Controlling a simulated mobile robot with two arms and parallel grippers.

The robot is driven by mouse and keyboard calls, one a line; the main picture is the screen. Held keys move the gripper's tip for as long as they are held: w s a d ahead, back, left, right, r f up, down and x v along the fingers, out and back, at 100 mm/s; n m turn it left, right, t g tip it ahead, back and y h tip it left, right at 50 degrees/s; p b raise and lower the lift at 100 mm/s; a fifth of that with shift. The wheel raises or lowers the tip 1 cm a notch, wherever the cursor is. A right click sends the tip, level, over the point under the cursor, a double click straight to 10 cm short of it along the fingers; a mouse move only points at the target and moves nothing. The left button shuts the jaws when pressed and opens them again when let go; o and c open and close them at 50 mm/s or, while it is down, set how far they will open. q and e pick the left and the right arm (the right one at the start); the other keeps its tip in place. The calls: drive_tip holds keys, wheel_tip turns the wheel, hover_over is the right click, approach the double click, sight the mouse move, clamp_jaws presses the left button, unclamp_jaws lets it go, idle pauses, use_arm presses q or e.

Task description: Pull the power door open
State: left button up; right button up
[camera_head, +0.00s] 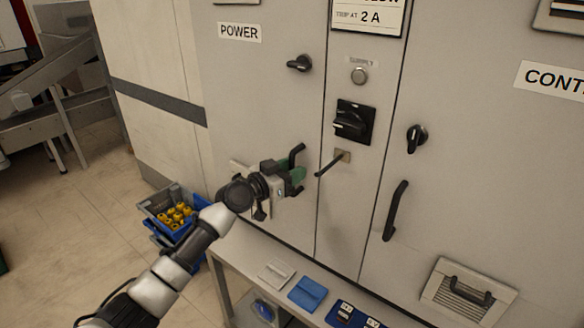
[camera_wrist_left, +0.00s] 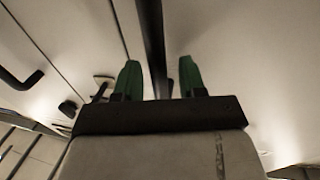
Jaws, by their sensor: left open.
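The power door (camera_head: 250,100) is a pale grey cabinet panel, labelled POWER, and it looks shut. A black turn knob (camera_head: 299,63) sits on its upper part. Its black bar handle (camera_head: 297,152) shows only at its upper end; my left gripper hides the rest. My left gripper (camera_head: 297,179), with green fingertips, is open at the handle. In the left wrist view, a dark bar (camera_wrist_left: 152,45), apparently this handle, runs between the two green fingertips (camera_wrist_left: 158,78), with gaps visible on both sides. My right gripper is not in view.
A centre panel carries a black rotary switch (camera_head: 353,121) and a protruding lever (camera_head: 330,163). The right-hand door has a bar handle (camera_head: 395,211). Below stands a low bench (camera_head: 232,262) with coloured items. A blue crate (camera_head: 160,205) of yellow parts stands left, beyond my arm.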

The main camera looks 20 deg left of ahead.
use_arm(q)
drive_tip(key=shift+w+d, duration=0.1)
drive_tip(key=shift+w, duration=0.05)
drive_tip(key=shift+c, duration=0.3)
clamp_jaws()
